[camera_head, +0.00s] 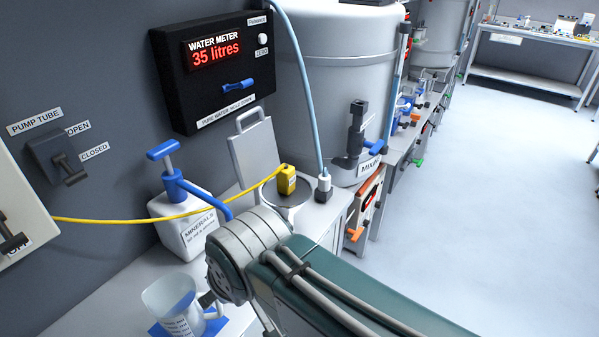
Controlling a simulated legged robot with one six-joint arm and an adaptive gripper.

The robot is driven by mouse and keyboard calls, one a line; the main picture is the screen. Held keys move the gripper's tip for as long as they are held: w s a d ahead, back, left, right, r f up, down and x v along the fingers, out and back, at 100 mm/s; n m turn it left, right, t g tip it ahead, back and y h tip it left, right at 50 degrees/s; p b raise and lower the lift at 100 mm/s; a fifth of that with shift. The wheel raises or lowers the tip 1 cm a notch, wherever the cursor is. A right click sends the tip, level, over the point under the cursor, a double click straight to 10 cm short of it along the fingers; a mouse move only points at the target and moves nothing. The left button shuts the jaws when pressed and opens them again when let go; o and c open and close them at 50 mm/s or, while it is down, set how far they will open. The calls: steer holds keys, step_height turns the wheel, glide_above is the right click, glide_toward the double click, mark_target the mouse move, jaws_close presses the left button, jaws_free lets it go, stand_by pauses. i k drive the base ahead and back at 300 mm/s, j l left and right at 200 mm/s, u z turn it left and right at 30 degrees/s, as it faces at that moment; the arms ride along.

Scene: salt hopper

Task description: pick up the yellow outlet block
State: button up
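The yellow outlet block (287,180) is a small box with dark markings. It sits near a round grey plate or opening (293,198) on the bench, in front of the large white tank. A yellow cable or hose (130,219) runs from the block leftward to a pale box at the left edge. My arm crosses the lower middle of the picture, its grey joint close in front of the block.
A white minerals bottle with a blue pump (190,228) stands left of the block. A white-and-black block (324,187) with a blue hose stands just right of it. A clear jug (175,305) is front left. The black water meter (215,72) hangs behind; open floor (470,210) lies right.

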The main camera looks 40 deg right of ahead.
mark_target(286, 178)
steer(key=z, duration=1.1)
